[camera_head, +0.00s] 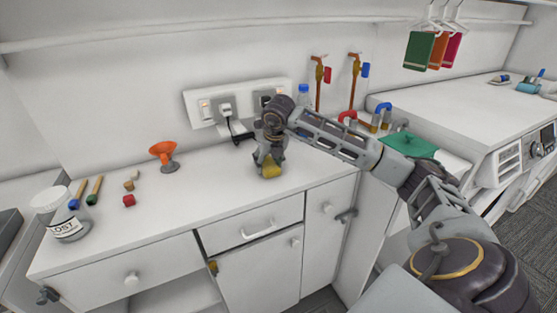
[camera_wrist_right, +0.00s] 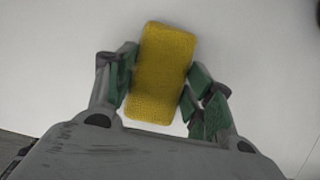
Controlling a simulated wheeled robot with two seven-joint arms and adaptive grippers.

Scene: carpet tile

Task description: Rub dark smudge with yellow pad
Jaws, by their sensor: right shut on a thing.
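A yellow pad (camera_wrist_right: 161,75) is held between the green-tipped fingers of my right gripper (camera_wrist_right: 163,85) in the right wrist view. In the head view the yellow pad (camera_head: 271,170) shows just below the right gripper (camera_head: 269,162), over the white counter (camera_head: 215,190) near its middle. I cannot tell whether the pad touches the counter. No dark smudge can be made out in either view; it may be hidden under the pad or gripper. My left gripper is not in view.
Sockets with plugs (camera_head: 237,103) are on the wall behind. A bottle (camera_head: 303,97) stands behind my arm. Counter between funnel and gripper is clear.

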